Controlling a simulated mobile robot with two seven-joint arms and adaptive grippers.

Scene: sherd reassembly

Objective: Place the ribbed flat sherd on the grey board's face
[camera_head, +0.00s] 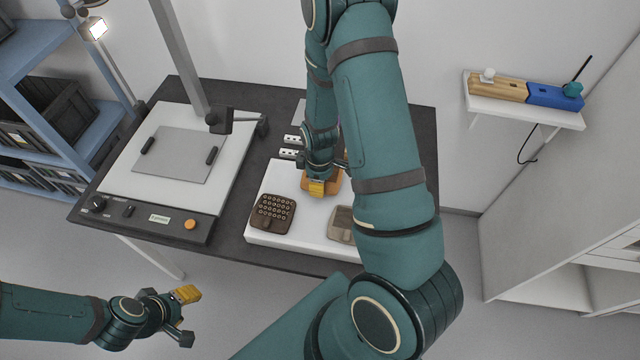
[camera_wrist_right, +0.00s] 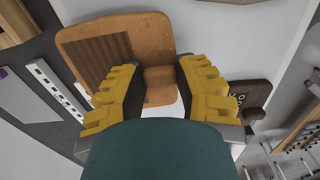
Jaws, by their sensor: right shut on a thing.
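The ribbed flat sherd (camera_wrist_right: 105,55) is orange-brown with dark parallel ribs and a raised block in the middle of one side. In the head view the sherd (camera_head: 333,183) shows only in part at the white slab, behind my right gripper. My right gripper (camera_head: 317,188) is shut on the sherd's raised block; its yellow fingers sit on either side of it in the wrist view (camera_wrist_right: 163,88). The grey board (camera_head: 178,165), with two black bars on it, lies on a white copy-stand base. My left gripper (camera_head: 184,315) is open and empty, in front of the table.
A dark sherd with ring marks (camera_head: 273,213) and a grey-brown sherd (camera_head: 342,225) lie on the white slab (camera_head: 290,238). A post (camera_head: 180,55) and dark camera head (camera_head: 222,121) stand behind and beside the board. The board's middle is clear.

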